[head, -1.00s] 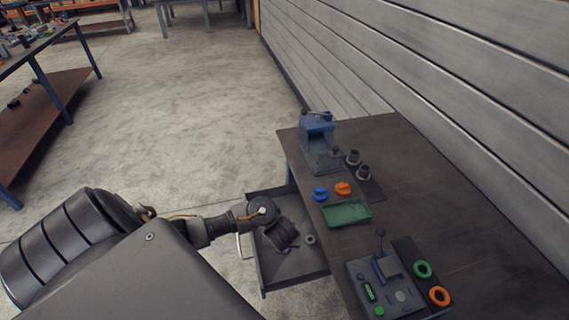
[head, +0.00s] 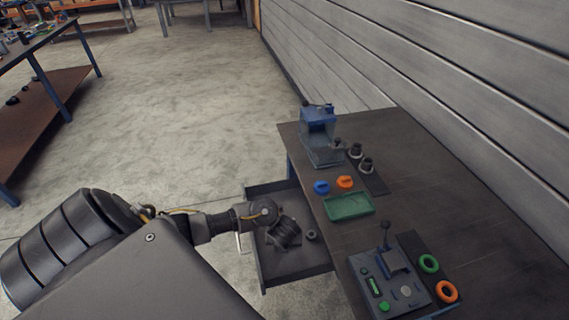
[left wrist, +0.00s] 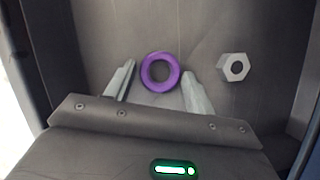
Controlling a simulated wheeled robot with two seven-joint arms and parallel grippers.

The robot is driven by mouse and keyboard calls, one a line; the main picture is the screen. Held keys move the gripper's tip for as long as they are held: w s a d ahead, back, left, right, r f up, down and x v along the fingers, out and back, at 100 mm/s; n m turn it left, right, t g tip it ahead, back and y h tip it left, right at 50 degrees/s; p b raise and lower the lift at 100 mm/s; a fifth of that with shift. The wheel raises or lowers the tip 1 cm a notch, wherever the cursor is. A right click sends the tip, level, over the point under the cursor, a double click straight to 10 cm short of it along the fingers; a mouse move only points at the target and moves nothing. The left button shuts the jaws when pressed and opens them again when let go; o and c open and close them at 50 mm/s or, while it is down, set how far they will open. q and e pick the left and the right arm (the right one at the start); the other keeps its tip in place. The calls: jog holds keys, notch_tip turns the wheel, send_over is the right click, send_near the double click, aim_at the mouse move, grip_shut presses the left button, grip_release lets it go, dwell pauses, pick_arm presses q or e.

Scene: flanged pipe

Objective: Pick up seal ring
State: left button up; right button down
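The purple seal ring (left wrist: 161,72) lies flat on the floor of the open drawer (left wrist: 205,22), in the left wrist view. My left gripper (left wrist: 159,68) is open, with one finger on each side of the ring in that view. Nothing is clearly held, and I cannot tell how far the fingertips are above the drawer floor. In the head view my left gripper (head: 287,236) is over the drawer (head: 268,276) and I cannot make out the purple ring there. My right gripper is not in view.
A grey hex nut (left wrist: 234,67) lies right of the ring. The drawer walls are close around. On the bench (head: 440,200) are a green tray (head: 348,206), a control box with a lever (head: 388,280), a green ring (head: 429,264) and an orange ring (head: 447,291).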

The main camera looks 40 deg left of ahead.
pick_arm(q)
jog(key=c, duration=0.6)
notch_tip(320, 180, up, 10)
jog(key=p, duration=0.7)
jog(key=shift+p, duration=0.4)
jog(key=shift+r, duration=0.1)
notch_tip(320, 180, up, 3)
jog(key=p, duration=0.3)
jog(key=shift+f, duration=0.2)
